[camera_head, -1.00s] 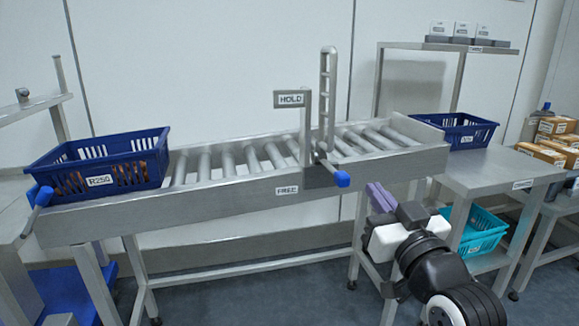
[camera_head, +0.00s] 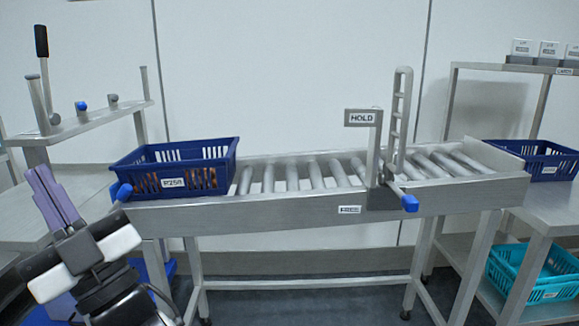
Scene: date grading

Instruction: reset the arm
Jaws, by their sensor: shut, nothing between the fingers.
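My gripper (camera_head: 45,185) has purple fingers that are shut with nothing between them. It points up and to the left at the lower left of the view, in front of the left bench. It is apart from the blue crate (camera_head: 205,151) and from the conveyor. My black and white wrist shows below the fingers and hides part of the bench and the floor.
The roller conveyor (camera_head: 330,211) crosses the middle, with a HOLD sign (camera_head: 361,117) and a blue-tipped lever (camera_head: 410,203). The labelled blue crate sits on its left end. Another blue crate (camera_head: 545,170) and a teal crate (camera_head: 520,278) are at right.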

